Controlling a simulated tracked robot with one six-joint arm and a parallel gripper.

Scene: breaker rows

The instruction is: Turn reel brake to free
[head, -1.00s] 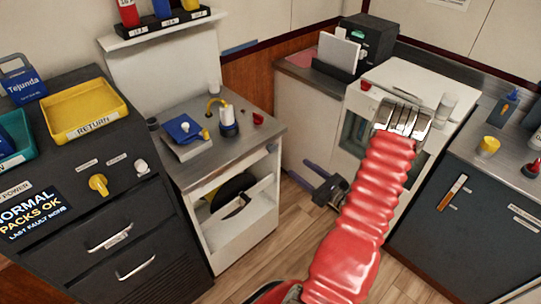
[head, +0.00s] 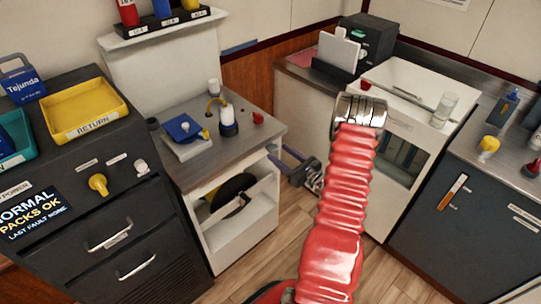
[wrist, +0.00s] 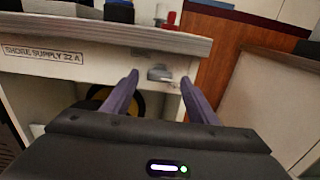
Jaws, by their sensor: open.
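A small grey metal lever (wrist: 160,73) sits on the cart's front rail below the worktop edge and looks like the reel brake; no label for it is readable. It also shows as a small pale piece in the head view (head: 272,147). The cart's black reel with a yellow rim (head: 236,191) shows in the open bay, and partly in the wrist view (wrist: 122,100). My gripper (wrist: 160,78) is open, its two purple fingers pointing at the lever, one to each side in the picture. It appears empty; whether the fingers touch the lever cannot be told.
The cart top (head: 205,150) overhangs the front and carries a blue item, a white-and-blue pump-like thing and a red knob (head: 258,118). A dark drawer cabinet (head: 100,215) stands at left. A white cabinet (head: 400,150) stands at right. Wooden floor lies between.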

